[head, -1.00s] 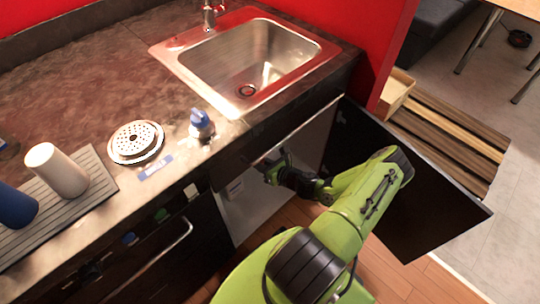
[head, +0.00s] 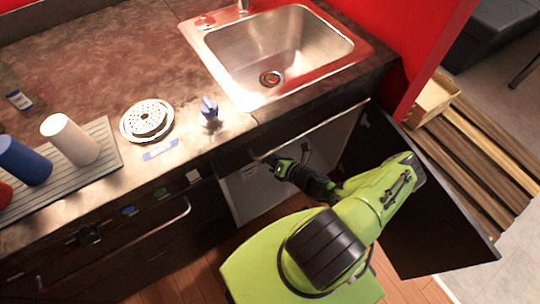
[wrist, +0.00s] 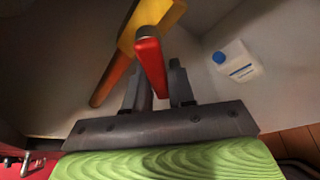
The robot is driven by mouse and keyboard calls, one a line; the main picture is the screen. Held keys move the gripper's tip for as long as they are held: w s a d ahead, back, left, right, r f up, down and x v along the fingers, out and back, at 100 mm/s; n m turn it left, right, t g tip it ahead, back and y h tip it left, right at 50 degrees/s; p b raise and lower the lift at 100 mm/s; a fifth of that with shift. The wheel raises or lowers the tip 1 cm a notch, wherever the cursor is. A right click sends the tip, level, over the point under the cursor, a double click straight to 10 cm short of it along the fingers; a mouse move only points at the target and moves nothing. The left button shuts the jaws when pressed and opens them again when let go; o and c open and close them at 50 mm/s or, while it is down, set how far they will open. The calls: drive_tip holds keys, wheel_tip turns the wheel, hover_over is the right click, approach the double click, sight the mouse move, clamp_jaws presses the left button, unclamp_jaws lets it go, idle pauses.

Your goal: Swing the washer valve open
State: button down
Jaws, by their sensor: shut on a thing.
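The washer valve sits inside the open cabinet under the sink. In the wrist view it has a yellow body (wrist: 158,14), an orange pipe running down to the left, and a red lever (wrist: 150,62) pointing toward my wrist. My gripper (wrist: 160,82) is shut on the red lever, with one dark finger on each side of it. In the head view my gripper (head: 283,168) reaches into the cabinet opening below the counter edge. There the valve is hidden or too small to make out.
The black cabinet door (head: 425,215) stands open to the right of my arm. A white jug with a blue cap (wrist: 237,62) stands inside the cabinet, right of my fingers. The counter (head: 100,60) and sink (head: 285,50) are above; a drawer handle (head: 150,232) projects at left.

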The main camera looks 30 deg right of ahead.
idle(0.4)
drive_tip(key=c, duration=1)
unclamp_jaws()
drive_tip(key=shift+c, duration=0.2)
